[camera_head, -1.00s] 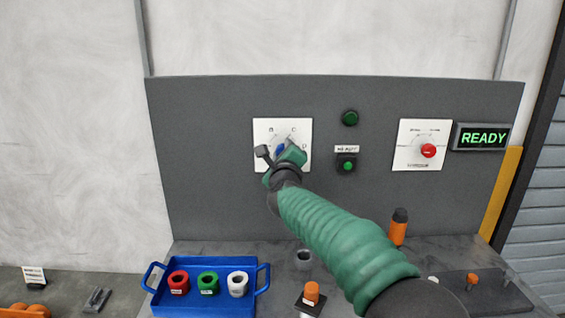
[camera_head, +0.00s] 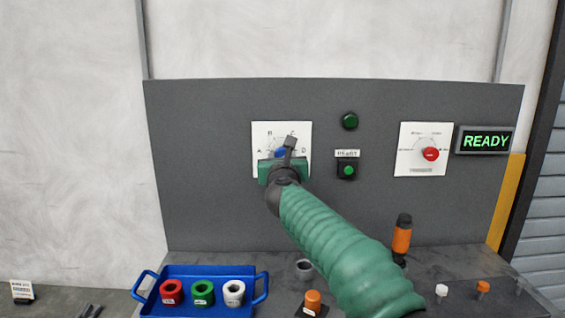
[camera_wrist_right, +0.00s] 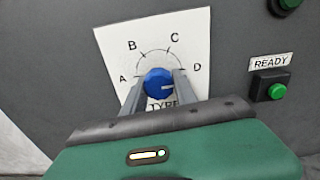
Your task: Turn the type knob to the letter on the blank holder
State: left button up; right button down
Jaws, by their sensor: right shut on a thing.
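The blue type knob (camera_wrist_right: 158,83) sits on a white plate (camera_wrist_right: 190,35) lettered A, B, C and D around an arc. Its white mark points right, roughly towards D. My right gripper (camera_wrist_right: 155,92) is shut on the knob, one finger on each side. In the head view, the same gripper (camera_head: 283,160) covers the lower part of the plate (camera_head: 262,135), and only a bit of the blue knob (camera_head: 280,153) shows. I cannot tell which thing is the blank holder, and no letter on one is readable. My left gripper is not in view.
Right of the plate are a green READY button (camera_head: 347,170), a red knob (camera_head: 430,154) and a lit READY display (camera_head: 485,140). Below, a blue tray (camera_head: 205,271) holds red, green and white rings. An orange-black tool (camera_head: 402,238) stands behind my arm.

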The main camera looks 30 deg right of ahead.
jog(key=shift+r+m, duration=0.15)
jog(key=shift+m, duration=0.25)
jog(key=c, duration=1.3)
grip_release()
jog(key=shift+c, duration=0.2)
jog(key=o, duration=0.3)
jog(key=shift+w, duration=0.15)
jog(key=shift+o, duration=0.2)
jog(key=shift+s+a, duration=0.15)
jog(key=shift+s, duration=0.15)
jog(key=b+v, duration=0.1)
jog(key=v, duration=1.5)
jog(key=shift+a, duration=0.1)
